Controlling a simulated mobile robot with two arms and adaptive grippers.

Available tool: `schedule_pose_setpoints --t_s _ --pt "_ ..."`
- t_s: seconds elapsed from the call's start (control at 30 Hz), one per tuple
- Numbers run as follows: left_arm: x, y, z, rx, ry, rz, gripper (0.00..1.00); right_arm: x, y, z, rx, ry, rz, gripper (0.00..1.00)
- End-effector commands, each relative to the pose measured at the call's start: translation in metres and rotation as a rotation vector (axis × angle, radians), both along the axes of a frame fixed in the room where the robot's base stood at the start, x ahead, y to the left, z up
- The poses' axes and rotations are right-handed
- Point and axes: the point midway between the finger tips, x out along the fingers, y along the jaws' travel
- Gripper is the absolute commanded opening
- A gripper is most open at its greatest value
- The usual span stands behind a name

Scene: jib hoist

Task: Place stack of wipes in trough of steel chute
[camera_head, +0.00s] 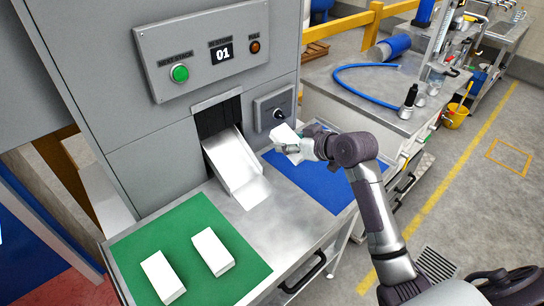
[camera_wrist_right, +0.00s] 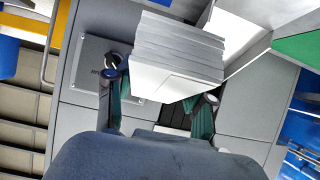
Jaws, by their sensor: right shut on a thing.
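My right gripper (camera_head: 302,144) is shut on a white stack of wipes (camera_head: 286,138), held above the blue mat just right of the steel chute (camera_head: 236,168). In the right wrist view the layered stack (camera_wrist_right: 178,55) sits between the two fingers (camera_wrist_right: 158,100). The chute slopes down from a dark opening in the grey cabinet, and its trough looks empty. Two more white stacks lie on the green mat, one at the left (camera_head: 163,278) and one at the right (camera_head: 212,251). My left gripper is not in view.
The green mat (camera_head: 125,258) is left of the chute and the blue mat (camera_head: 325,185) right of it, both on the steel table. The cabinet panel has a green button (camera_head: 180,73), and a black knob (camera_head: 279,114) is close behind the held stack.

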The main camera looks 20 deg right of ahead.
Motion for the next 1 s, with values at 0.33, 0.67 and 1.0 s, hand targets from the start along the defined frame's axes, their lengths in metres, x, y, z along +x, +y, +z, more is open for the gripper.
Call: schedule_pose_setpoints --t_s 0.33,0.67,1.0 --pt "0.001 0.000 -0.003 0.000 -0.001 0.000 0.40 -0.013 0.007 -0.002 0.003 0.002 -0.010 0.17" --pt "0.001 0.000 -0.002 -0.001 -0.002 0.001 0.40 -0.102 0.079 -0.002 0.008 -0.001 -0.199 0.17" --pt "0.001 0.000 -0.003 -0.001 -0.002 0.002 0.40 -0.145 0.083 0.021 0.003 -0.001 -0.346 0.17"
